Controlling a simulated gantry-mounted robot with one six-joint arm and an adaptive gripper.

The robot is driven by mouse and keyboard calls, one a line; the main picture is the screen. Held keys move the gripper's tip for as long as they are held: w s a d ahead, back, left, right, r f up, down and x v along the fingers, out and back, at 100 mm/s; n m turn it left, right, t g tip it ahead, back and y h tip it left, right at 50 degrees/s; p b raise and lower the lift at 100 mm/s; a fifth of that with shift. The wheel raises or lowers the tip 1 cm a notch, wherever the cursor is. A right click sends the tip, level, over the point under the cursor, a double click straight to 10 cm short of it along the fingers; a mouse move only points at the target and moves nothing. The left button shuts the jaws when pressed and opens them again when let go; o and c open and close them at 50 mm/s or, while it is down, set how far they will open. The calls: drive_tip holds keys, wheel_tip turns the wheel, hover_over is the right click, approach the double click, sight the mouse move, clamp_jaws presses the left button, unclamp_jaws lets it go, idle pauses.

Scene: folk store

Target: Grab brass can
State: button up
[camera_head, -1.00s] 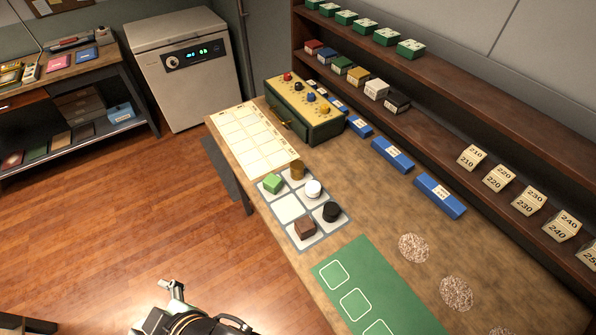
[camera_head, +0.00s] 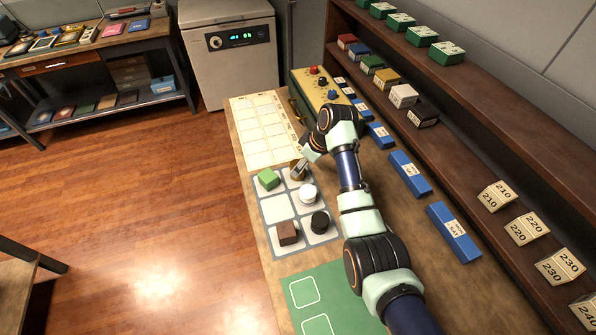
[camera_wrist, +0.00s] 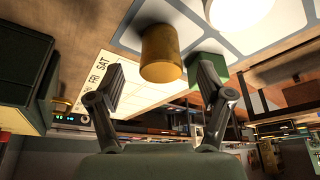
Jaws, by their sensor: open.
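The brass can (camera_wrist: 161,55) is a dull gold cylinder in the wrist view, standing on the tiled tray and lying between and just beyond my two fingertips. In the head view the brass can (camera_head: 295,174) stands at the tray's far right tile, partly hidden by my gripper. My gripper (camera_wrist: 160,75) is open, one finger on each side of the can; in the head view my gripper (camera_head: 301,165) is right at it. I cannot tell whether either finger touches it.
The tray (camera_head: 274,208) also holds a green block (camera_head: 268,179), a white cylinder (camera_head: 308,193), a black cylinder (camera_head: 320,222) and a brown block (camera_head: 287,232). A green control box (camera_head: 321,95) stands behind. Blue boxes line the shelf side at right.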

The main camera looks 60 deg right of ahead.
drive_tip(key=b+x, duration=0.2)
drive_tip(key=x, duration=0.3)
drive_tip(key=shift+w, duration=0.1)
drive_tip(key=c, duration=1.3)
drive_tip(key=shift+r, duration=0.15)
drive_tip(key=shift+c, duration=0.2)
